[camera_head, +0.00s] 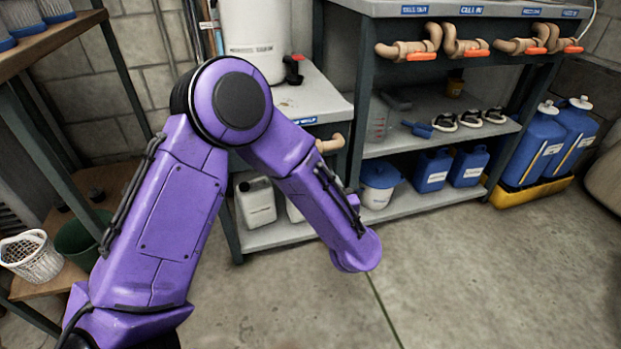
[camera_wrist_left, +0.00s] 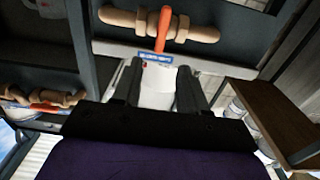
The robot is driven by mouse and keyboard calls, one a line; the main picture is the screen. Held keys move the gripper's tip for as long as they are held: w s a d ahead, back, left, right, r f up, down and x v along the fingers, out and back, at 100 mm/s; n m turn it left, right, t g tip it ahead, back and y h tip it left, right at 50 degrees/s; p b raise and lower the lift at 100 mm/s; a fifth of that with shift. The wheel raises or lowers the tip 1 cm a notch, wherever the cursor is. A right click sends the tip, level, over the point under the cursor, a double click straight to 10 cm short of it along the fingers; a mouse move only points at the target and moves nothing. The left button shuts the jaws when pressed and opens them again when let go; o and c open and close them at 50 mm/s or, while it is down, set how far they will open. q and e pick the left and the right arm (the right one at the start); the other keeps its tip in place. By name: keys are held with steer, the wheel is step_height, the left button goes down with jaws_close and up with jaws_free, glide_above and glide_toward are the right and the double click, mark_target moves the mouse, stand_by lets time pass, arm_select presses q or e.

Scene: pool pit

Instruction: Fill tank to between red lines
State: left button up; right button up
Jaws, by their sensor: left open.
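A white tank (camera_head: 251,40) with a label stands on the bench at the back, its top cut off by the frame; I see no red lines on it. A tan pipe valve (camera_head: 330,143) sits under the bench's front edge, partly hidden by my left arm. In the left wrist view, which appears upside down, this valve (camera_wrist_left: 160,25) has an orange handle (camera_wrist_left: 166,28). My left gripper (camera_wrist_left: 158,68) is open, its two dark fingers apart and pointing toward the valve, not visibly touching it. A white surface, likely the tank (camera_wrist_left: 158,88), shows between them. The head view hides this gripper.
Several tan valves with orange handles (camera_head: 407,56) line the taller rack at right. White (camera_head: 256,203) and blue jugs (camera_head: 433,170) sit on lower shelves. A wooden rack (camera_head: 45,42) and a white basket (camera_head: 32,255) are at left. The floor (camera_head: 470,285) at front right is clear.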

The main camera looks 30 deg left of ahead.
arm_select(q)
steer(key=b+x, duration=0.3)
steer(key=x, duration=0.7)
arm_select(e)
steer(key=f, duration=0.1)
steer(key=s+f, duration=0.1)
steer(key=f, duration=0.1)
steer(key=shift+a+f+n+g, duration=0.2)
steer(key=shift+n+g, duration=0.1)
steer(key=shift+n, duration=0.1)
arm_select(q)
steer(key=shift+w+a, duration=0.1)
